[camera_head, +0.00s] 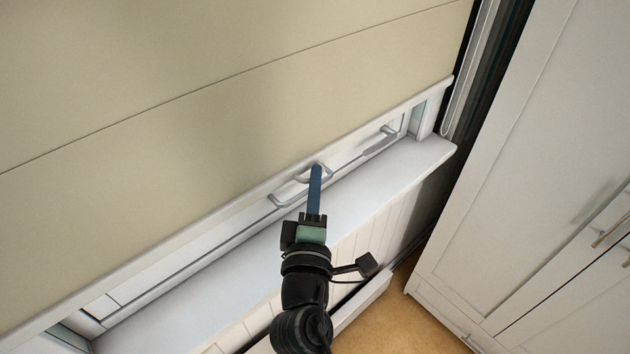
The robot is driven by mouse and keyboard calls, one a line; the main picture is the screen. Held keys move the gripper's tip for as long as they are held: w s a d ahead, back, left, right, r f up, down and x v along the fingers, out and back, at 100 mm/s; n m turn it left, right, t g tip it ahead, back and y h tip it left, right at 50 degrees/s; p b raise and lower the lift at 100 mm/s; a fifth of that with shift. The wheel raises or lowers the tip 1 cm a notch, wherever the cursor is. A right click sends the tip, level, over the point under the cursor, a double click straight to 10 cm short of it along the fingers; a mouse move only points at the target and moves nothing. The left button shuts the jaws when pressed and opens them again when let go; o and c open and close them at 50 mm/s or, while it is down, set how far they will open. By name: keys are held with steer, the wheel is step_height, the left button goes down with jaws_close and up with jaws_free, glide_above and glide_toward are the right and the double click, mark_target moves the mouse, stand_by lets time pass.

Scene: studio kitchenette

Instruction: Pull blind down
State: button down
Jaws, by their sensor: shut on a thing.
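The beige blind (230,110) covers most of the window, and its white bottom bar (190,228) hangs a little above the sill. A narrow strip of window frame shows below the bar. A small pull handle (300,179) sits at the middle of the bar. My gripper (316,168) reaches up from below with its blue fingers at this handle, shut on it. The fingers hide part of the handle, and the exact grip is hard to see.
The white window sill (205,290) runs below the blind. Window handles (284,201) show under the bar. A looped cord (466,75) hangs at the right. A white cabinet (540,150) stands close on the right, with brown floor (405,315) beside it.

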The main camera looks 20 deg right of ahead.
step_height(320, 180, down, 18)
steer(key=b, duration=1.5)
steer(key=shift+r+b, duration=0.1)
steer(key=shift+b, duration=0.3)
steer(key=c, duration=1.1)
jaws_free()
steer(key=shift+f, duration=0.2)
steer(key=shift+o, duration=0.7)
steer(key=shift+s, duration=0.1)
steer(key=shift+r, duration=0.1)
steer(key=p, duration=3)
glide_toward(315, 124)
steer(key=w+d+r, duration=0.2)
steer(key=w+r, duration=0.2)
steer(key=r, duration=0.1)
steer(key=b+v, duration=0.4)
steer(key=v, duration=0.5)
steer(key=shift+s, duration=0.3)
